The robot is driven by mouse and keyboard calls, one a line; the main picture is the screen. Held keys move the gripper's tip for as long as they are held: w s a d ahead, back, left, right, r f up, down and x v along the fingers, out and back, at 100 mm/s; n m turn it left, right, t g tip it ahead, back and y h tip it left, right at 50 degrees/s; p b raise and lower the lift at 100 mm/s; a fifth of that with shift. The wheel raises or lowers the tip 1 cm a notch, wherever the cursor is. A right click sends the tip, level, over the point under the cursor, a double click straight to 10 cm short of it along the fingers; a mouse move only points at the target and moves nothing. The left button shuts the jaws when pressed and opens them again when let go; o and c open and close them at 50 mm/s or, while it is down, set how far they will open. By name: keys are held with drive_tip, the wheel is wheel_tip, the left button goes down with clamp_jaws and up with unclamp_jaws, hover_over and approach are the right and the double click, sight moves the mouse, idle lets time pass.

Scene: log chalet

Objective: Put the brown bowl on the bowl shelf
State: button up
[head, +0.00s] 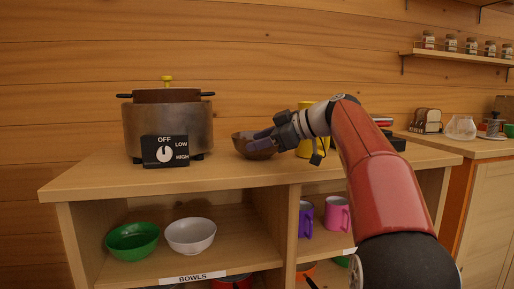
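The brown bowl (241,146) stands upright on the top of the wooden cabinet (230,176), right of the slow cooker. My gripper (260,142) reaches in from the right, with its dark fingers at the bowl's right side and rim. The fingers overlap the bowl in the picture; whether they are closed on its wall is too small to tell. The bowl shelf (182,258) is the left compartment below the top, with a BOWLS label on its front edge. A green bowl (132,241) and a white bowl (190,237) stand on it.
The slow cooker (168,125) stands on the cabinet top, left of the bowl. A yellow object (305,149) is partly hidden behind my gripper. A divider (284,225) separates the bowl shelf from purple (305,220) and pink (337,214) mugs. Free room shows right of the white bowl.

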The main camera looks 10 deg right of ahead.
drive_tip(key=shift+x, duration=1.05)
clamp_jaws()
drive_tip(key=shift+r, duration=0.15)
